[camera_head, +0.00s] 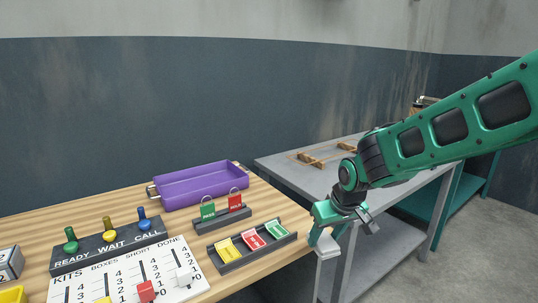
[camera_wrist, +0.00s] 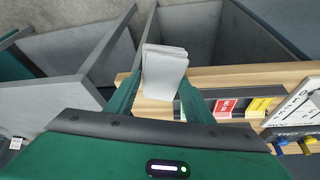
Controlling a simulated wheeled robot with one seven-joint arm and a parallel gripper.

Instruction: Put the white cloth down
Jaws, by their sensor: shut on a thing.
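The white cloth (camera_wrist: 165,70) is a small folded pad, held between the two fingers of my gripper (camera_wrist: 160,88) in the wrist view. In the head view my gripper (camera_head: 328,236) is at the right front end of the wooden table, and part of the white cloth (camera_head: 326,246) shows below its fingers. The gripper is shut on the cloth. The cloth is over or beside the table's right edge; I cannot tell whether it touches the wood.
On the wooden table (camera_head: 195,233) stand a purple tray (camera_head: 200,187), a dark card rack (camera_head: 250,245) with yellow, red and green cards, a tag stand (camera_head: 222,222), and a white slider board (camera_head: 130,285). A grey metal table (camera_head: 290,168) with wooden pieces stands behind to the right.

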